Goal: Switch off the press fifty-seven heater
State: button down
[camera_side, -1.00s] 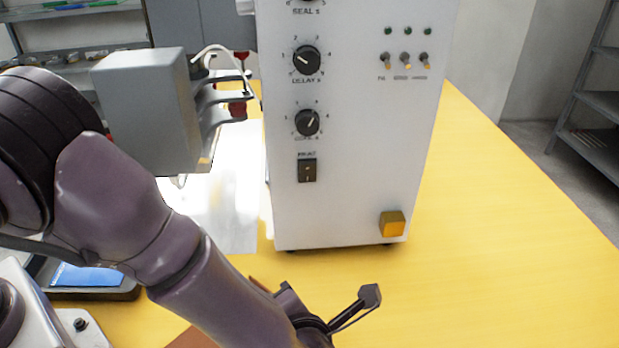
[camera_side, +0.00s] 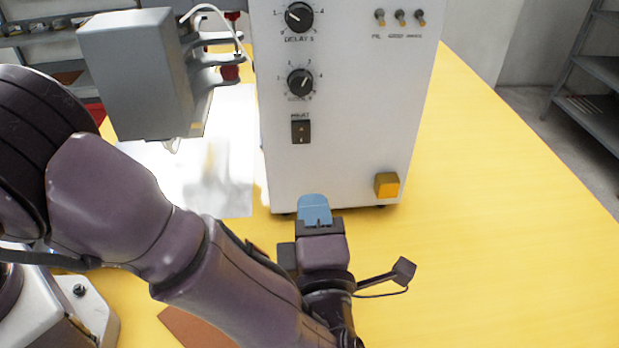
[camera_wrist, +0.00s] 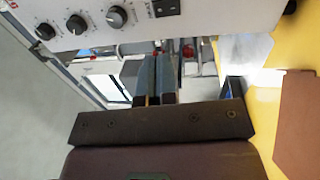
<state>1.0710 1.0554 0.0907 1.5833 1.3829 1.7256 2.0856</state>
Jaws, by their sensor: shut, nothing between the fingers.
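The white press control box (camera_side: 345,100) stands on the yellow table. Its black rocker switch (camera_side: 301,132), under a label that seems to read HEAT, is on the lower left of the front panel. Which half of the rocker is pressed in is too small to tell. The switch also shows at the top edge of the wrist view (camera_wrist: 166,8). My gripper (camera_side: 314,203), with blue fingers, is shut and empty. In the side view it appears below the switch, in front of the box's lower edge. It does not appear to touch the switch. No press number is legible.
Black dials (camera_side: 300,83) sit above the switch and small toggles (camera_side: 400,16) at the upper right. An amber square button (camera_side: 387,185) is low on the panel. A grey press head (camera_side: 138,72) stands left of the box. The table at right is clear.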

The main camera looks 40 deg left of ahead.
aim_at(301, 129)
jog(key=x, duration=1.2)
jog(key=shift+w+a, duration=0.3)
jog(key=shift+w+a+r+g+h, duration=0.3)
jog(key=shift+w+a+g+h, duration=0.05)
jog(key=shift+g+h, duration=0.15)
jog(key=shift+w+a, duration=0.1)
jog(key=shift+a, duration=0.05)
jog(key=r+v, duration=0.1)
jog(key=v, duration=1.4)
jog(key=shift+r, duration=0.1)
